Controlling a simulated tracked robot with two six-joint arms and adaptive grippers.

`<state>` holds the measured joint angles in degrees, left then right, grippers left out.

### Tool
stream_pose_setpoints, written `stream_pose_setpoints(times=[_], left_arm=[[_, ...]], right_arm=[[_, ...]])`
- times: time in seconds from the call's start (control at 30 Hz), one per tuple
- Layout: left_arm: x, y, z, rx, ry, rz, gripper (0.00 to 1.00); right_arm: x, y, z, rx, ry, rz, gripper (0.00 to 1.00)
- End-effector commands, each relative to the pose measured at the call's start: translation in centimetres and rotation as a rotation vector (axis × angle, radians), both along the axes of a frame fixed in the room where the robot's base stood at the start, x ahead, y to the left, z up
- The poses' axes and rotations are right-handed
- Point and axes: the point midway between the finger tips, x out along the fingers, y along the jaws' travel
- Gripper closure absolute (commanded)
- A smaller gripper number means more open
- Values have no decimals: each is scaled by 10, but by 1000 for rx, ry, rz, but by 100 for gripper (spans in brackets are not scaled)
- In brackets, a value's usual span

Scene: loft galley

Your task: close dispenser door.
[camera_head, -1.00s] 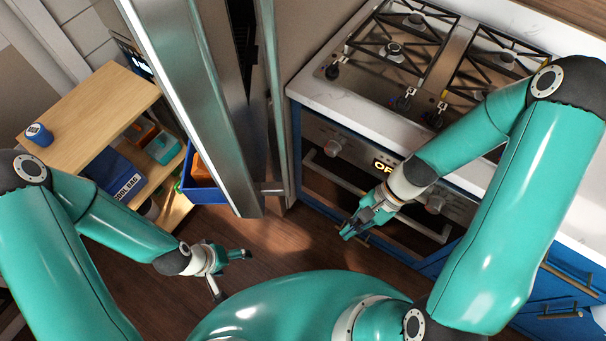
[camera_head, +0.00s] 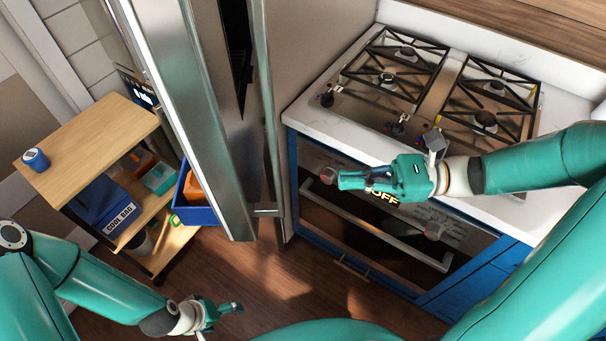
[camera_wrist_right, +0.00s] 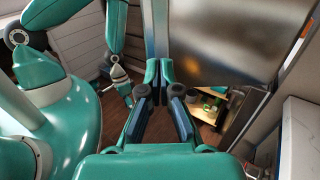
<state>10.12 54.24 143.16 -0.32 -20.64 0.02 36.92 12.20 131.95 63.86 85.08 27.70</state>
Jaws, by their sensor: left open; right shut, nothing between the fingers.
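The dispenser door (camera_head: 185,110) is a tall steel door standing open in the head view, with a small lit dark panel (camera_head: 138,90) at its left side. A large steel surface (camera_wrist_right: 215,45) fills the upper middle of the right wrist view. My right gripper (camera_head: 345,180) is shut and empty in front of the oven, right of the door and apart from it. Its fingers also show in the right wrist view (camera_wrist_right: 159,75). My left gripper (camera_head: 222,318) is open and empty, low over the floor, below the door's lower end.
A wooden cart (camera_head: 90,140) at the left holds a blue cup (camera_head: 36,159) and a blue cool bag (camera_head: 105,205). A blue bin (camera_head: 197,215) is beside the door. The stove (camera_head: 440,95) and oven (camera_head: 385,230) stand at the right. Wooden floor (camera_head: 270,270) is clear.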

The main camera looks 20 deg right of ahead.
Motion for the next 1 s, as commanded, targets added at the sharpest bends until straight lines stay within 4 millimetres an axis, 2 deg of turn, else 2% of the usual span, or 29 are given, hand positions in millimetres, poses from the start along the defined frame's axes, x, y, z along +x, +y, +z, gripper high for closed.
stream_pose_setpoints(times=[0.03, 0.2, 0.43, 0.63, 0.9, 0.93, 1.0], left_arm=[[0, 0, 5, 0, 0, 0, 16], [0, 0, 12, 0, 0, 0, 16], [0, 0, 21, 0, 0, 0, 16], [0, 0, 23, 0, 0, 0, 16], [0, 0, 23, 0, 0, 0, 16], [0, 0, 23, 0, 0, 2, 16], [0, 0, 23, 0, 0, 0, 16]], right_arm=[[2, 12, 3, 3, 3, 6, 100], [12, 45, 2, 2, 3, 6, 100], [23, 77, 1, 0, 2, 1, 100], [26, 87, 0, -1, 1, -2, 100], [27, 87, -1, -2, 1, -3, 100], [28, 77, -1, -2, -1, -5, 100], [27, 84, -1, -1, 0, -2, 100]])
